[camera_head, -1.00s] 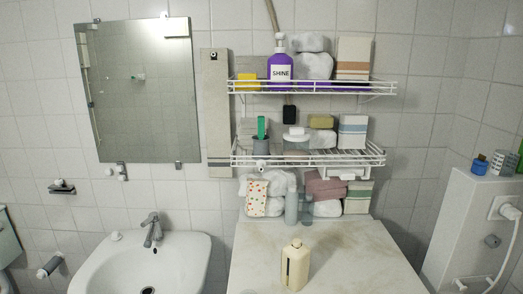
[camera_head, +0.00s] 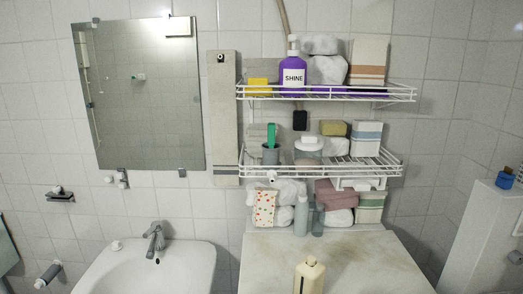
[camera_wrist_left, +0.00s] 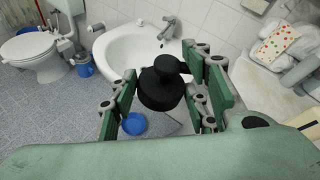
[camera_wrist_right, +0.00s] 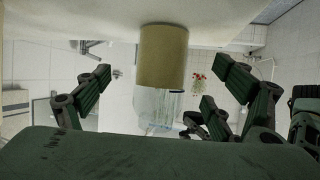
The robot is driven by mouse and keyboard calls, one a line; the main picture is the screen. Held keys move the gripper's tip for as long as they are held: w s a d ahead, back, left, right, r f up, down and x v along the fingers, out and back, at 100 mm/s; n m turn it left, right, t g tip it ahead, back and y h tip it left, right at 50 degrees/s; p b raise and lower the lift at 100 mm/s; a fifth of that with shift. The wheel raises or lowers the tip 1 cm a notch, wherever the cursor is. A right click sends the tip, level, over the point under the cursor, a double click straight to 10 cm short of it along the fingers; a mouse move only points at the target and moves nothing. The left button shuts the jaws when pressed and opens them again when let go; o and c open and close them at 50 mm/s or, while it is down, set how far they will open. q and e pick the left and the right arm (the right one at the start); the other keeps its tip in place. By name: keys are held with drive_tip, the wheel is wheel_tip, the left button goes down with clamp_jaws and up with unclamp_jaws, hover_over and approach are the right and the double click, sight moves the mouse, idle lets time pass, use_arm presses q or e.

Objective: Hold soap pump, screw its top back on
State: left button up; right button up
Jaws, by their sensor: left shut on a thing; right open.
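A cream bottle (camera_head: 309,278) with a dark strip stands on the counter at the bottom of the head view, partly cut off; its short top shows no pump. In the left wrist view, a black pump top (camera_wrist_left: 162,90) with a round knob sits between the green fingers of my left gripper (camera_wrist_left: 160,70), which is shut on it. In the right wrist view, a tan cylinder (camera_wrist_right: 163,55), likely the bottle, lies between the spread fingers of my right gripper (camera_wrist_right: 162,72). That gripper is open; I cannot tell whether it touches. Neither gripper shows in the head view.
The pale counter (camera_head: 350,258) has free room around the bottle. Two wire shelves (camera_head: 330,92) above it hold a purple SHINE bottle (camera_head: 293,75), boxes and towels. More towels and grey bottles (camera_head: 301,215) stand at the counter's back. A sink (camera_head: 185,262) is at left.

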drive_tip(key=shift+x, duration=2.3)
drive_tip(key=shift+s, duration=0.1)
drive_tip(key=c, duration=2)
drive_tip(key=o, duration=1.2)
drive_tip(key=shift+o, duration=0.2)
drive_tip(key=shift+f, duration=0.1)
drive_tip(key=shift+f, duration=0.15)
